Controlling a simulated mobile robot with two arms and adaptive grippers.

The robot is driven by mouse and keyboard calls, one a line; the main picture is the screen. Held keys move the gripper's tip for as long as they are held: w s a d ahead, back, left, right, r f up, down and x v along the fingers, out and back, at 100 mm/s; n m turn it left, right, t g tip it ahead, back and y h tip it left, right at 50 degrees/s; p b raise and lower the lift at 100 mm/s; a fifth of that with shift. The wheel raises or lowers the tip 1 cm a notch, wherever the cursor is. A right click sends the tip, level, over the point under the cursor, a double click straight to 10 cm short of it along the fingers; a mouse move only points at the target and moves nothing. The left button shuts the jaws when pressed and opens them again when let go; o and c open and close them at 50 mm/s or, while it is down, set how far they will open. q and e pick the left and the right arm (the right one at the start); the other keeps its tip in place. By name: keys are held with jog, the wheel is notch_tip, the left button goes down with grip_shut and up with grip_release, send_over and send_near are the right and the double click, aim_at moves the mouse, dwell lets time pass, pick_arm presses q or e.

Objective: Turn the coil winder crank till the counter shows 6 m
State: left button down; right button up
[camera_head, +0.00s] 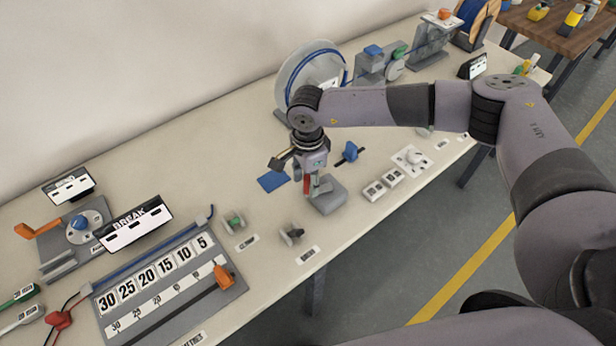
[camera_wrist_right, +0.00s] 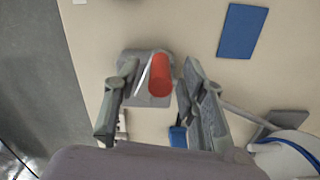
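A large grey reel with blue cable around its rim (camera_head: 302,75) stands at the back of the bench, partly hidden by my right arm; it looks like the coil winder. Its crank cannot be made out, and no counter reading is legible. My right gripper (camera_head: 310,172) points down in front of it, over a grey block (camera_head: 328,196). In the right wrist view, the open fingers (camera_wrist_right: 160,80) stand on either side of a red handle (camera_wrist_right: 162,76) on that block, with gaps visible on both sides. My left gripper is not in view.
A grey unit with blue and green parts (camera_head: 372,64) stands right of the reel. A blue pad (camera_head: 273,181) lies left of my right gripper. A "BREAK" sign (camera_head: 137,226) and a numbered board (camera_head: 165,285) occupy the left. Small parts lie along the front edge.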

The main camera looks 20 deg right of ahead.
jog(key=shift+c, duration=0.3)
grip_shut()
jog(key=shift+w, duration=0.1)
jog(key=shift+w+f+m+b, duration=0.15)
jog(key=shift+w+m+b, duration=0.15)
jog(key=shift+m+b, duration=0.6)
jog(key=shift+w+d+r+m+b, duration=0.1)
jog(key=shift+w+d+m+b, duration=0.8)
jog(key=shift+m+b, duration=1.85)
jog(key=shift+w+d+r+m+b, duration=0.1)
jog(key=shift+w+d+m+b, duration=0.3)
jog(key=shift+d+m+b, duration=2.25)
jog(key=shift+w+a+m+b, duration=0.2)
jog(key=shift+w+m+b, duration=0.7)
jog(key=shift+m, duration=3.5)
jog(key=shift+s, duration=0.25)
